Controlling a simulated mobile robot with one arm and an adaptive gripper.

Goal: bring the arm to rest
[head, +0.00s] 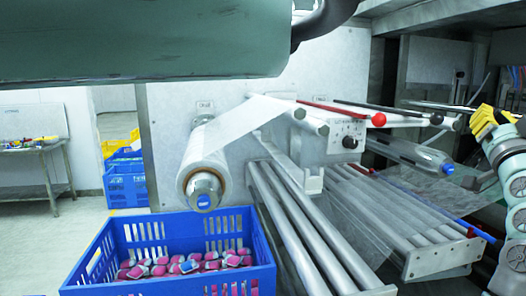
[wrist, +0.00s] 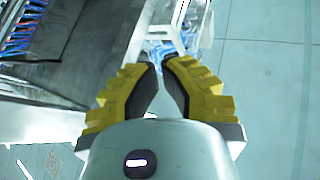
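My gripper (head: 489,118) is at the right edge of the head view, with yellow fingers at the end of my pale arm. In the wrist view my gripper (wrist: 160,62) shows two yellow fingers with dark inner pads. The fingertips are close together but a gap shows between them, with nothing held. The gripper is in free air, to the right of the machine's rollers, and touches nothing that I can see.
A film roll (head: 205,165) sits on the machine at the centre. A blue crate (head: 170,225) with several pink and blue packs stands in front. A bundle of blue cables (wrist: 20,30) shows at the wrist view's upper left. Open floor (wrist: 270,100) lies right.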

